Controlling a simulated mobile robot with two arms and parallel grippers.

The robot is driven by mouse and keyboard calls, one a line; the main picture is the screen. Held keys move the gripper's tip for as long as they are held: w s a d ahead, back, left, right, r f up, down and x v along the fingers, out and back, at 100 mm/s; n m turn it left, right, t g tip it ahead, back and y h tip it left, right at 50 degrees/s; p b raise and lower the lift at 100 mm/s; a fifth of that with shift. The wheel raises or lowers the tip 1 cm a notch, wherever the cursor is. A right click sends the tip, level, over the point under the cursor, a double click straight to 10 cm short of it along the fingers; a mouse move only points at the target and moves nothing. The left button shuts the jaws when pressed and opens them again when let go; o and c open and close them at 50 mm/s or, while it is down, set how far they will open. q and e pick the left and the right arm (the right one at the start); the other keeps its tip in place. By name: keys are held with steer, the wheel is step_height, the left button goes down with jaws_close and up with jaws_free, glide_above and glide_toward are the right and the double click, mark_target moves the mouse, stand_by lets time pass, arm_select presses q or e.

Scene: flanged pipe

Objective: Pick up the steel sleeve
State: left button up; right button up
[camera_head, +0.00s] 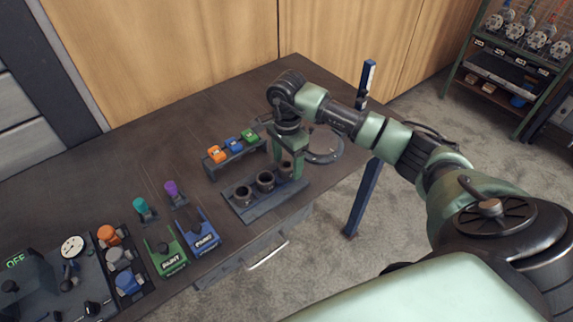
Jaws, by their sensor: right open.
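Three dark metal sleeves stand upright in a dark rack (238,209) near the table's front right edge: a left one (243,196), a middle one (265,182) and a right one (286,172). I cannot tell by look which is the steel one. My right gripper (291,170) points down at the right sleeve, with its green jaw open and hiding part of that sleeve. I cannot tell whether the fingers touch it. My left gripper is not in view.
Behind the rack, a holder (213,174) carries orange, blue and green pieces. A grey curved part (325,150) lies right of my gripper. A blue post (362,195) stands beyond the table edge.

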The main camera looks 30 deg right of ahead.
steer(key=shift+f, duration=0.85)
jaws_close()
steer(key=shift+w+r, duration=0.1)
steer(key=shift+r, duration=0.55)
step_height(320, 180, up, 24)
steer(key=p, duration=0.2)
